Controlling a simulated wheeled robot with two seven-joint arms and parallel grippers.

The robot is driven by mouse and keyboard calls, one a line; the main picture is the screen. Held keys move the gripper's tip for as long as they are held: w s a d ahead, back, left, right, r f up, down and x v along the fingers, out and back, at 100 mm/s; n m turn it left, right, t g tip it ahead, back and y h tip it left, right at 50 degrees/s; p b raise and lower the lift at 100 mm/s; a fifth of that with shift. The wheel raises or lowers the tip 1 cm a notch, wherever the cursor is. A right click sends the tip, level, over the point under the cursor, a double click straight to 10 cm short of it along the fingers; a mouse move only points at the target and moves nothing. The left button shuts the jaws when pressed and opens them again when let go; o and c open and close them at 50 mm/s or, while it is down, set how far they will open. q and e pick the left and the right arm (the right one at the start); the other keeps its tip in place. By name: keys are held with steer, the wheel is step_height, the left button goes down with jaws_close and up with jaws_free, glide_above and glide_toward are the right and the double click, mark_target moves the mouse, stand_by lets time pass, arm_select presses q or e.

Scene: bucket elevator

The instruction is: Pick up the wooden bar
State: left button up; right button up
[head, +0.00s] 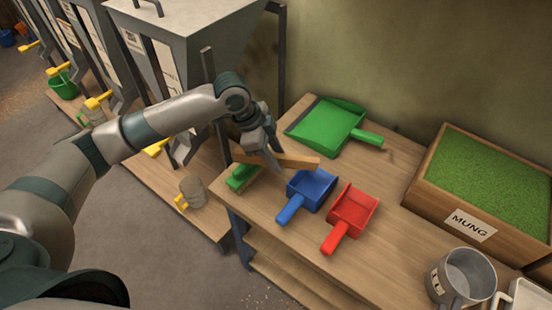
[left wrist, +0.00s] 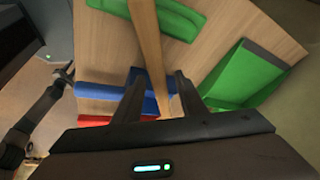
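The wooden bar (head: 298,161) is a plain light-brown strip near the left end of the table in the head view. In the left wrist view the bar (left wrist: 149,42) runs down from the top edge to between my fingers. My left gripper (head: 268,154) points down over the bar. Its two fingers (left wrist: 160,82) stand apart on either side of the bar, with gaps showing. The head view does not make clear whether the bar touches the tabletop.
On the table (head: 285,235) a green brush (head: 242,177), blue scoop (head: 313,187) and red scoop (head: 352,210) lie close by. A green dustpan (head: 327,126) lies behind. A MUNG crate (head: 418,196) and metal jug (head: 455,281) stand right. Metal hoppers (head: 190,45) stand left.

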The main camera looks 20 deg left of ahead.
mark_target(285, 157)
arm_select(q)
jaws_close()
arm_select(e)
steer(key=shift+s+a, duration=0.15)
steer(key=shift+s, duration=0.15)
arm_select(q)
steer(key=shift+r, duration=0.1)
arm_select(e)
steer(key=shift+a, duration=0.1)
